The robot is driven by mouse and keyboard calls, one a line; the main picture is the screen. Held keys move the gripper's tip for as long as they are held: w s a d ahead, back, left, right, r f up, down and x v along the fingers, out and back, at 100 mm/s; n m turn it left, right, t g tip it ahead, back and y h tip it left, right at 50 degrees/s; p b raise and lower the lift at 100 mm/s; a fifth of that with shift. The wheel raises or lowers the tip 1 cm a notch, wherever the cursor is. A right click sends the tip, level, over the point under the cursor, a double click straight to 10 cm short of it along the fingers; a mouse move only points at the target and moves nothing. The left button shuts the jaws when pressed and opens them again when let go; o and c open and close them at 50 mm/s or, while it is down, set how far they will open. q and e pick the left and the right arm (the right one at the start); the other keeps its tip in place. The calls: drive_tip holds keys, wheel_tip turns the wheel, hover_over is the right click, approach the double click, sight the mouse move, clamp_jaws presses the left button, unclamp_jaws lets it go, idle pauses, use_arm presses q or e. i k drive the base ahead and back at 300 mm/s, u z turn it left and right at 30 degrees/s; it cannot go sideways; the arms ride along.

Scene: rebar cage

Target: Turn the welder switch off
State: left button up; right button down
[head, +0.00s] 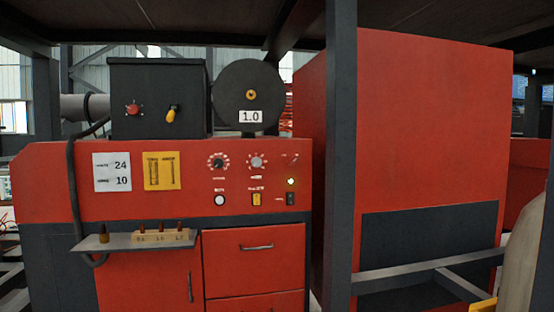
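The welder (120,206) is a red cabinet facing me in the head view, with a control panel across its upper front. Two dials (217,162) (257,162) and a small red part (290,158) are above. The labels are too small to read surely, and I cannot tell the switch positions. Neither gripper is in view.
A dark upright post (341,160) stands right of the welder, before a large red cabinet (420,120). A small shelf (112,243) juts from the welder's front. A black box (157,85) and a reel (240,85) are on top. A beam (430,272) crosses lower right.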

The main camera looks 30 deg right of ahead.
sight(291, 160)
drive_tip(key=i, duration=1.7)
drive_tip(key=z, duration=1.95)
